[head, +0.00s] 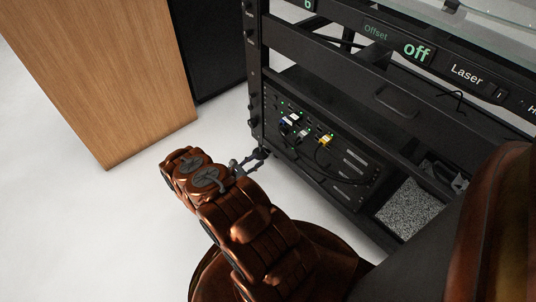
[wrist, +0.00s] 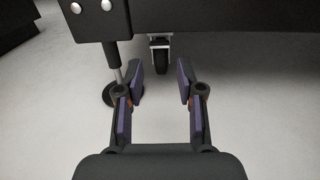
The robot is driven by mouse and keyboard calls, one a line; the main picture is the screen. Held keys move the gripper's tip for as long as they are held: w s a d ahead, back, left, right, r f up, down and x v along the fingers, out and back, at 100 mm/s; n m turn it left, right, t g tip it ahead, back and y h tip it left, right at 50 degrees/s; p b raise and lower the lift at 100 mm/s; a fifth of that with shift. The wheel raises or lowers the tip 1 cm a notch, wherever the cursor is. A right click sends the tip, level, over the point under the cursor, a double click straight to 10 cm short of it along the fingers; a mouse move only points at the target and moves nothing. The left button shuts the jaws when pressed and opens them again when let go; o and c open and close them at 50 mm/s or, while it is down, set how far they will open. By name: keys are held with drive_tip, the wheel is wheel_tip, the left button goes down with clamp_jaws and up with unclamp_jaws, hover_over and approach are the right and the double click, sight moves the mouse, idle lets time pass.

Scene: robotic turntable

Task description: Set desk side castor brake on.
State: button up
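A small castor (wrist: 160,55) with a dark wheel and a grey metal bracket shows in the wrist view under the lower edge of the black rack. It lies ahead of my gripper (wrist: 160,85), between the lines of its two fingers. My gripper is open and empty, its fingers apart with pale floor between them. In the head view my gripper (head: 248,163) is close to the rack's lower left corner, and the castor is hidden there. The brake lever cannot be clearly made out on the castor.
A levelling foot (wrist: 110,94) on a rod stands just left of my left finger. The black rack (head: 330,65) carries panels and cables. A wooden desk panel (head: 105,75) stands at the left, with pale floor between it and the rack.

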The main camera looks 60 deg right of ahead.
sight(268, 152)
drive_tip(key=b+x, duration=0.2)
drive_tip(key=x, duration=0.5)
drive_tip(key=shift+s+d+r, duration=0.1)
clamp_jaws()
